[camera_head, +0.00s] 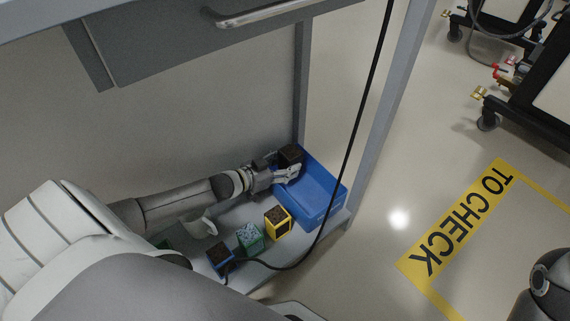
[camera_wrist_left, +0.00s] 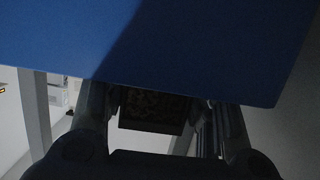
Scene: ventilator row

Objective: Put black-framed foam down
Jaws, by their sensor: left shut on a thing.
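The black-framed foam (camera_head: 290,155) is a dark block with a brown speckled face. My left gripper (camera_head: 284,170) is shut on it, at the left end of the blue bin (camera_head: 325,207) in the head view. In the left wrist view the foam (camera_wrist_left: 153,108) sits between the two fingers (camera_wrist_left: 155,112), dark and in shadow. A blue surface (camera_wrist_left: 190,45), likely the bin, fills the top of that view. I cannot tell whether the foam touches the bin. My right gripper is not in view.
On the grey shelf (camera_head: 262,262) stand a yellow-framed foam (camera_head: 278,222), a green-framed foam (camera_head: 250,238) and a blue-framed foam (camera_head: 221,257). A black cable (camera_head: 362,115) hangs in front of the bin. A grey post (camera_head: 385,110) stands right of it. The bin's visible floor is clear.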

